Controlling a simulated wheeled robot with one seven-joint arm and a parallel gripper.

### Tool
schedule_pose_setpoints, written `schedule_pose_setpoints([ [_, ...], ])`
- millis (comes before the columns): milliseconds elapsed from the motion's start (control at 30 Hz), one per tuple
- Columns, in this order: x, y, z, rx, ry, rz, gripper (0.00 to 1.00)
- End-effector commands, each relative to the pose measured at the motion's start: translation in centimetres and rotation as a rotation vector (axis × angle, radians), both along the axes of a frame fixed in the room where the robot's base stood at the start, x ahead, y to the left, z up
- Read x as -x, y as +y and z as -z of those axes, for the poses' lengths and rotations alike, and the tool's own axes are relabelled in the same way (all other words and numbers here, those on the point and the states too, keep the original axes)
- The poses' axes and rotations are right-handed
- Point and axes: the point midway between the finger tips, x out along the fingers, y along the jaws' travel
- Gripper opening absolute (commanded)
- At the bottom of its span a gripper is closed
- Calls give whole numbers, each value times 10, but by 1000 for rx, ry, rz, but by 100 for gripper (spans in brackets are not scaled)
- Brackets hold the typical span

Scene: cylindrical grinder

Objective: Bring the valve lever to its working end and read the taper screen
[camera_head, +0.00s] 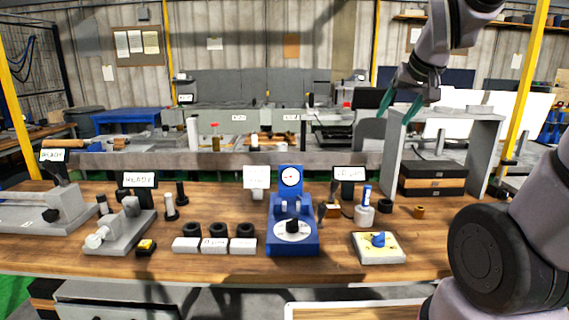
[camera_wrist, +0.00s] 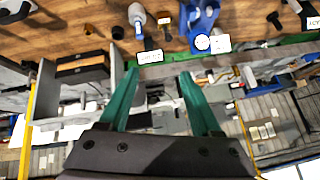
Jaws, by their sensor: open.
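Two other screens, one at far left (camera_head: 52,155) and one left of centre (camera_head: 139,179), read READY. Which is the taper screen I cannot tell. My gripper (camera_head: 399,105) is open and empty, high above the back right of the bench, apart from the lever. Its teal fingers (camera_wrist: 159,74) show in the wrist view.
A grey frame (camera_head: 489,150) over stacked drawers (camera_head: 432,178) stands at right, below my gripper. A blue-white handled tool (camera_head: 365,213) stands behind the lever.

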Motion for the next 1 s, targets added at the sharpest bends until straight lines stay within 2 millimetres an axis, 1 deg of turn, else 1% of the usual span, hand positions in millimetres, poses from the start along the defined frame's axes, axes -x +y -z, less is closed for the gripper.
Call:
schedule_pose_setpoints([
  [33,22,0,-12,-28,1,18,65],
  [100,48,2,-21,-66,18,39,65],
  [200,81,5,-29,-112,41,61,65],
  [300,103,8,-32,-145,58,76,65],
  [333,108,9,-33,-152,61,78,65],
  [400,115,10,-34,-163,68,82,65],
  [500,119,11,-34,-170,74,85,65],
  [1000,118,11,-34,-170,74,84,65],
])
